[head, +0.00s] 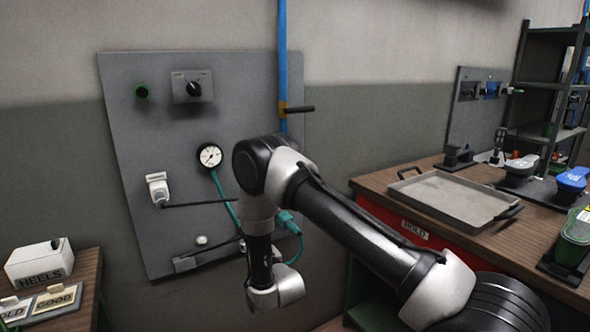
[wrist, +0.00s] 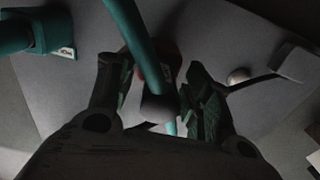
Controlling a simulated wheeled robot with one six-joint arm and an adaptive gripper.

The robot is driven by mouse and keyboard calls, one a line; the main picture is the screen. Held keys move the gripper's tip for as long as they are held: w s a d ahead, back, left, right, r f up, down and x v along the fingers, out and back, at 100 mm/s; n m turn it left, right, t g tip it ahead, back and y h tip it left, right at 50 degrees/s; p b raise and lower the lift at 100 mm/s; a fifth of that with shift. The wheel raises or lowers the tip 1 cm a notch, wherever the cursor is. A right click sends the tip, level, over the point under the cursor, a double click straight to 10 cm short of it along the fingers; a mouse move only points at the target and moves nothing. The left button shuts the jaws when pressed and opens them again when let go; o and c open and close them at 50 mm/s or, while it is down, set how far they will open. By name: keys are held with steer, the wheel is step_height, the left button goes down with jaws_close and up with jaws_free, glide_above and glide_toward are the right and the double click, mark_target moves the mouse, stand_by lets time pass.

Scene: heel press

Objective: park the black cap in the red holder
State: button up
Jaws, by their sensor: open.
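In the wrist view my gripper (wrist: 157,88) is open, with one dark finger on each side of a dark, blunt piece (wrist: 158,107). This piece may be the black cap, but the shade makes it hard to tell. A small dull-red part (wrist: 166,72), possibly the red holder, shows just behind it. I cannot tell whether the two are joined or whether the fingers touch the piece. A teal hose (wrist: 130,28) runs down to the same spot and partly covers it. In the head view my arm hides the fingertips, and neither cap nor red holder shows clearly.
A grey wall panel (head: 130,150) carries a gauge (head: 210,155), a switch box (head: 192,86), a white plug (head: 157,188) and a teal plug (head: 288,222). A pale knob (wrist: 238,76) sits right of my fingers. A bench with a metal tray (head: 450,195) stands right.

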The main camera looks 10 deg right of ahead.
steer(key=v, duration=1.1)
steer(key=s+d+f+g+h, duration=0.1)
steer(key=s+f+g, duration=0.15)
steer(key=f, duration=0.35)
steer(key=s+d+f+g+h, duration=0.1)
steer(key=s+f+g, duration=0.15)
steer(key=f, duration=0.35)
steer(key=s+d+f+g+h, duration=0.2)
steer(key=s+g, duration=0.4)
steer(key=g, duration=0.1)
steer(key=s+d+r+m, duration=0.1)
steer(key=s+d+r, duration=0.6)
steer(key=r, duration=0.8)
steer(key=s+d+r+m+h, duration=0.1)
steer(key=s+d+r, duration=0.5)
steer(key=r, duration=0.9)
steer(key=s+d+r+m, duration=0.1)
steer(key=s+d+r, duration=0.6)
steer(key=r, duration=0.9)
steer(key=d, duration=0.3)
steer(key=shift+s+d+m+g+h, duration=0.3)
steer(key=shift+s+d+g, duration=0.05)
steer(key=shift+g, duration=0.05)
